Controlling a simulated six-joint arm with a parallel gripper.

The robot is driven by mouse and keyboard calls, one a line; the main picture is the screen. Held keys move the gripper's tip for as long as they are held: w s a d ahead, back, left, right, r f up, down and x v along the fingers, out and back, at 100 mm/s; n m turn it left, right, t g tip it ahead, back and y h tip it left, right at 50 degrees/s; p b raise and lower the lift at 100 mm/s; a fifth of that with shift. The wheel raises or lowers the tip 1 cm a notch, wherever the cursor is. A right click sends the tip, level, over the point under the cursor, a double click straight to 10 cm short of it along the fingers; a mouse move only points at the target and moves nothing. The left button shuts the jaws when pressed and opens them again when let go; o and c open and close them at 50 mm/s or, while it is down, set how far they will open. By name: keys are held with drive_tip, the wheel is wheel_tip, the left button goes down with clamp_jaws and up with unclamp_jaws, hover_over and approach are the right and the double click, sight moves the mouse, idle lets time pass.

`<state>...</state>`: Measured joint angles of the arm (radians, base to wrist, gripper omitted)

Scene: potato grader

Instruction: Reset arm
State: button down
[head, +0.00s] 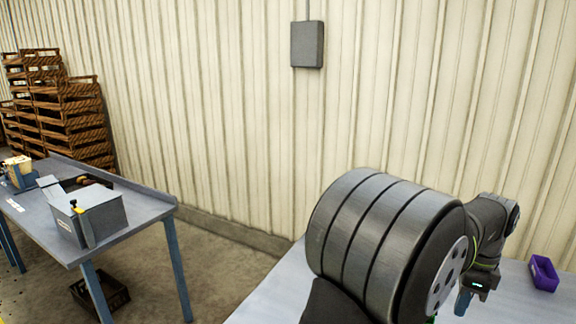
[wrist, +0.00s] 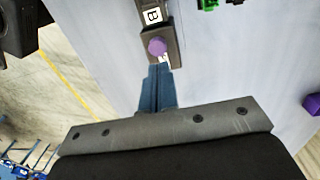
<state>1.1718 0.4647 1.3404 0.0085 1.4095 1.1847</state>
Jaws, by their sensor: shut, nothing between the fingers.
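My gripper (wrist: 158,72) is shut and empty in the wrist view, its blue fingers together. It points at a small dark block (wrist: 159,43) with a purple round knob and a white label marked "B" on the grey table (wrist: 230,60). I cannot tell whether the fingertips touch the block. In the head view my arm (head: 385,245) fills the lower right, and the blue fingers (head: 463,302) show only partly, low over the table.
A purple bin (head: 543,273) stands on the table at the right. Green pieces (wrist: 209,4) lie at the wrist view's top. A separate table (head: 150,208) at left holds a grey box (head: 97,215). A dark crate (head: 100,292) is on the floor; wooden crates (head: 68,110) are stacked behind.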

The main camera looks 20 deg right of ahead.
drive_tip(key=shift+f, duration=0.55)
wheel_tip(320, 180, up, 10)
drive_tip(key=a+h, duration=0.1)
drive_tip(key=shift+r, duration=0.2)
idle(0.7)
drive_tip(key=shift+a, duration=0.15)
idle(2.8)
